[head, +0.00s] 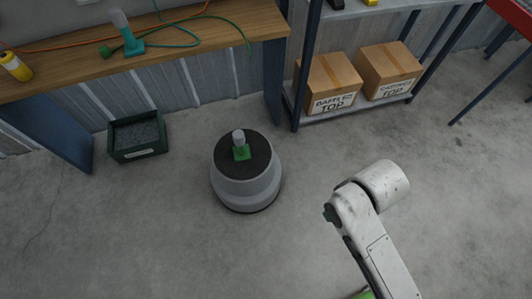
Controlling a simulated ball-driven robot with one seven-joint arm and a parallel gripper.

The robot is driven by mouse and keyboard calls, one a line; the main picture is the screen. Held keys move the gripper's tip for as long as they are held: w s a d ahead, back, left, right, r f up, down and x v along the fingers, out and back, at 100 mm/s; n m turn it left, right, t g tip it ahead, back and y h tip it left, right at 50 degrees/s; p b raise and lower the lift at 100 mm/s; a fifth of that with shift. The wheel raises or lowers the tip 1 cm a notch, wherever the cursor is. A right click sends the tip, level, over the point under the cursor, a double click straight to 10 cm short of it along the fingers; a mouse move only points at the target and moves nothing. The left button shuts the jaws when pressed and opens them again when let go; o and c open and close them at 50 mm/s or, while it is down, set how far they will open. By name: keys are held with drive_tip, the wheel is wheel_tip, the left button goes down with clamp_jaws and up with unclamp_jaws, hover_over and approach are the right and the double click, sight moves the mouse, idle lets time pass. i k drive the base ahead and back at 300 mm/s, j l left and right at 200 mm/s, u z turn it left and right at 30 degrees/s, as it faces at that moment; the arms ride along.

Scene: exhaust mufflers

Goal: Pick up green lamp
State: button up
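A green lamp-like item (127,37) stands on the wooden bench at the upper left. It has a green base and a pale grey upright part, with a green cable near it. A smaller item (241,147), also a green base with a grey cylinder, stands on the black top of a round grey unit (252,188) on the floor. I cannot tell for certain which one is the lamp. My white arm shows at the lower right, apart from both items. My gripper's fingers do not show.
The wooden bench (215,38) runs along the wall with a yellow can (15,66) and cables on it. A dark green bin (137,135) stands below. Cardboard boxes (329,78) sit on a shelf rack. A red-topped table (515,12) is at right. The concrete floor between is largely clear.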

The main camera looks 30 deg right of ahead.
sight(242, 152)
drive_tip(key=i+l, duration=0.15)
drive_tip(key=i, duration=0.35)
drive_tip(key=i+l+u, duration=0.1)
drive_tip(key=i, duration=0.35)
